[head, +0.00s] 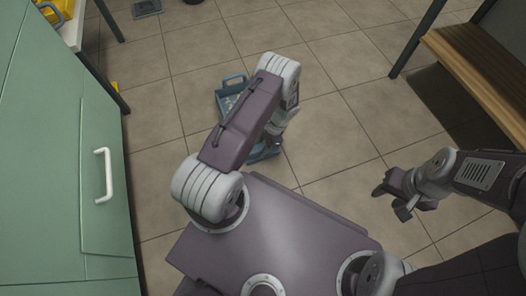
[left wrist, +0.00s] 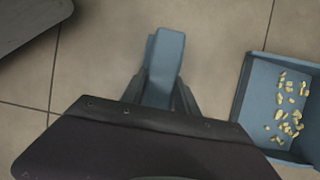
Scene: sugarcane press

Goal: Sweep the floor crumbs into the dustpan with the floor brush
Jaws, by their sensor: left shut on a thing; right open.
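The blue dustpan (head: 222,97) lies on the tiled floor, partly hidden behind my left arm in the head view. It also shows at the right of the left wrist view (left wrist: 240,108), with several pale yellow crumbs (left wrist: 290,108) inside it. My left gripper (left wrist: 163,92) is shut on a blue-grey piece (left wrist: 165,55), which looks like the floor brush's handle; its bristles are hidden. The gripper is beside the dustpan, apart from it. My right gripper (head: 391,203) is open and empty at the right. No crumbs show on the bare floor.
A green cabinet (head: 50,150) with a white handle (head: 105,174) stands at the left. A wooden bench (head: 480,70) with dark legs stands at the upper right. A dark flat thing (left wrist: 28,20) shows at the wrist view's top left. The floor between is mostly clear.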

